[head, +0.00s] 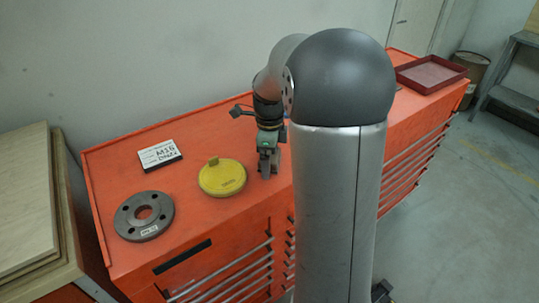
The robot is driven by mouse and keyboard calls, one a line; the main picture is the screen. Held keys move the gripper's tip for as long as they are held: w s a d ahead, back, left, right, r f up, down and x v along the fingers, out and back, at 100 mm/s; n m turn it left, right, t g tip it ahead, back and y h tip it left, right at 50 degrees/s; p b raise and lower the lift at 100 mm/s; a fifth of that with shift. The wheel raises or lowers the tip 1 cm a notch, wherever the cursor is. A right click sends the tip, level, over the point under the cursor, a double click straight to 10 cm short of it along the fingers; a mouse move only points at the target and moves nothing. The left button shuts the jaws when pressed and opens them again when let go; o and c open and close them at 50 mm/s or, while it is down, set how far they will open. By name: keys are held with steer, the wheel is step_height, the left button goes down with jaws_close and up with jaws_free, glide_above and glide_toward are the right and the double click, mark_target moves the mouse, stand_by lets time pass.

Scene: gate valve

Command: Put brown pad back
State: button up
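I cannot make out a brown pad for certain in the head view. A yellow round disc (222,178) with a small tab at its back edge lies flat on the orange cabinet top (120,250). My gripper (269,172) points down just right of the disc, over or at the cabinet top, apart from the disc. Its fingers are small and dark, so I cannot tell whether they are open or hold anything. My own arm hides the middle of the cabinet top.
A grey flange (128,222) with bolt holes lies left of the disc. A white card with dark lettering (159,154) lies behind them. A dark red tray (403,78) sits at the far right end. Wooden boards (25,200) stand at the left.

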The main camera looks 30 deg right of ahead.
step_height(320, 180, up, 12)
steer(key=s+a+f+n, duration=0.6)
steer(key=s+a+n, duration=0.1)
steer(key=s+n, duration=0.4)
steer(key=s+a+f+n, duration=0.6)
steer(key=s+n, duration=0.5)
steer(key=n, duration=0.3)
steer(key=shift+a+n, duration=0.3)
steer(key=shift+a, duration=0.35)
